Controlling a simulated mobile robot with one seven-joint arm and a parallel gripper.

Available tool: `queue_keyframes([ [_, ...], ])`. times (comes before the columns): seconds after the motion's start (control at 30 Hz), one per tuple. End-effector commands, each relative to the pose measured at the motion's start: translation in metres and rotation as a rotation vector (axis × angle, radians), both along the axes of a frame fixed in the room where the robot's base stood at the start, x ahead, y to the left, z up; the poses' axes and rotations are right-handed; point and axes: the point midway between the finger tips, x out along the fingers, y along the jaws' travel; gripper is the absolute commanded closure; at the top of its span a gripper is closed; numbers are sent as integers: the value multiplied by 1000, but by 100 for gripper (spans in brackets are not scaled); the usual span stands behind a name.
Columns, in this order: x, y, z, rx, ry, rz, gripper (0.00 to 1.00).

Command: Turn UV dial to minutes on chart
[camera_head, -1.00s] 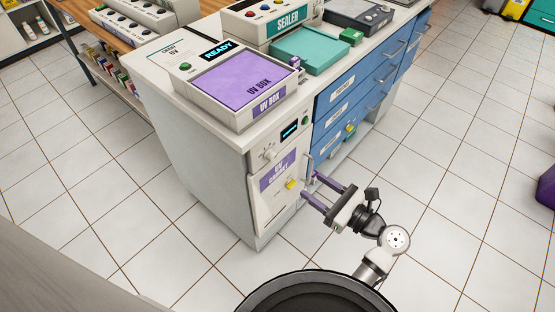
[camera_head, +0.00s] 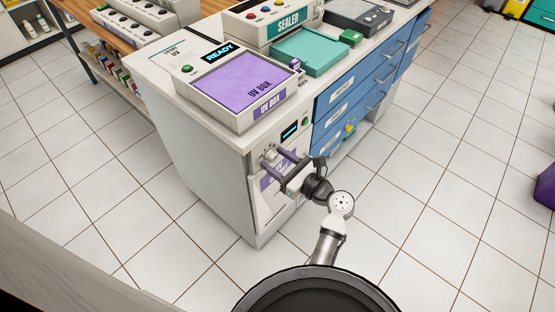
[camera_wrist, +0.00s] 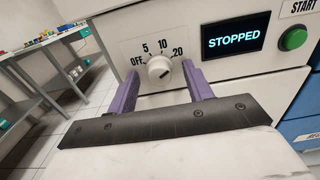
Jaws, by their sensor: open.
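The UV dial is a white round knob (camera_wrist: 159,68) on a pale panel, with OFF, 5, 10 and 20 printed around it. A short dark mark shows on its face, but I cannot tell which number it is set to. It also shows small in the head view (camera_head: 269,153). My gripper (camera_wrist: 160,72) is open, its purple fingers one on each side of the knob with gaps visible. Contact is not visible. In the head view my gripper (camera_head: 275,160) is at the cabinet front. No minutes chart is readable in these views.
A display (camera_wrist: 233,36) reads STOPPED, with a green START button (camera_wrist: 293,39) beside it. Below the dial is the UV cabinet door (camera_head: 265,208), partly hidden by my arm. The purple-topped UV box (camera_head: 240,80) stands above. Blue drawers (camera_head: 340,103) are to the right.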

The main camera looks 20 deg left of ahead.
Motion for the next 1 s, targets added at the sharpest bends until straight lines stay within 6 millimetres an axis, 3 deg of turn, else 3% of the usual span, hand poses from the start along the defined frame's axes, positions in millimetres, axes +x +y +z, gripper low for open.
queue_keyframes([
  [0.17,0,0,0,0,0,0,49],
  [0.5,0,0,0,0,0,1,92],
  [1.0,0,0,0,-48,-131,2,93],
])
